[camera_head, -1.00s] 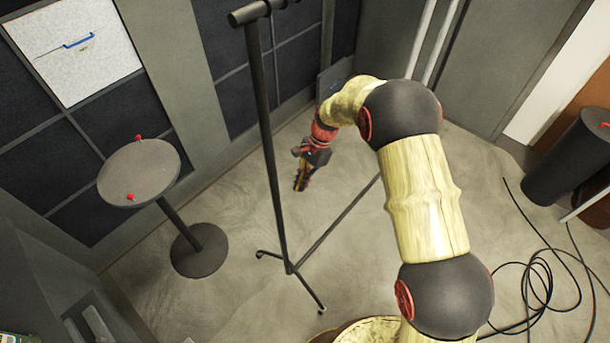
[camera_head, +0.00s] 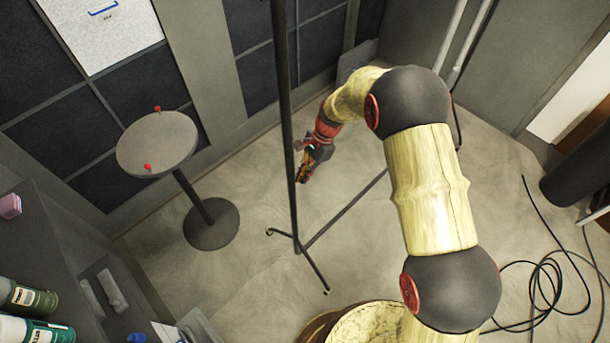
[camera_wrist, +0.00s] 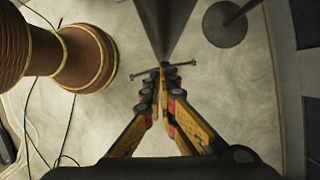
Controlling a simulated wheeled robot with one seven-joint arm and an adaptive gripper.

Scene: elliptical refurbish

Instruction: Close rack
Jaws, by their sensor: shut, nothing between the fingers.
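A tall dark metal rack with an upright post (camera_head: 288,140) and low foot bars stands on the floor in the middle of the head view. Its top is out of view. My gripper (camera_head: 305,173) is just right of the post, fingers pointing down; whether it touches the post cannot be told. In the wrist view, my gripper (camera_wrist: 162,108) has its fingers together and holds nothing. A dark tapering shape, seemingly the rack (camera_wrist: 166,30), lies ahead of the fingertips, with a short foot bar at its lower end.
A round table (camera_head: 158,146) with two small red objects stands left of the rack. A shelf unit (camera_head: 70,235) with bottles is at lower left. Loose black cables (camera_head: 540,285) lie on the floor at right. Bare floor surrounds the rack's feet.

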